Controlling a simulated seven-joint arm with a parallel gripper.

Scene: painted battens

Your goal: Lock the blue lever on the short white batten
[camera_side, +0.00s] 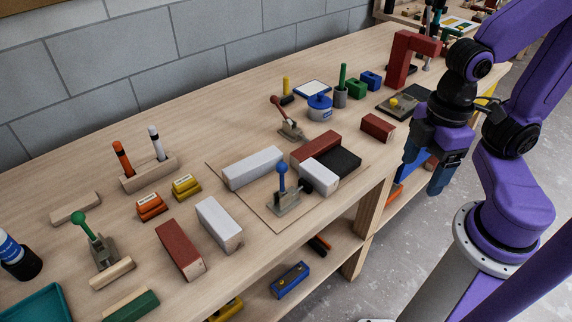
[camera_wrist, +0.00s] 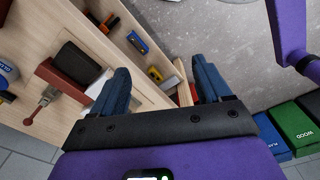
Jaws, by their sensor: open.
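The blue lever (camera_side: 282,172) stands upright on a grey toggle clamp at the front edge of a thin board. The short white batten (camera_side: 320,175) lies on that board just right of the clamp. The clamp's black tip is by the batten's near end; I cannot tell whether it touches. My gripper (camera_side: 425,180) hangs open and empty off the bench's front edge, well right of the clamp. In the wrist view its two blue fingers (camera_wrist: 161,68) are wide apart. There, a small part of the white batten (camera_wrist: 98,84) shows beside the left finger; the blue lever is not visible.
On the board are a long white batten (camera_side: 253,168), a red batten (camera_side: 315,146) and a black block (camera_side: 341,161). A red-lever clamp (camera_side: 289,126) stands behind, a green-lever clamp (camera_side: 98,247) at left. A loose red block (camera_side: 377,127) lies between board and gripper.

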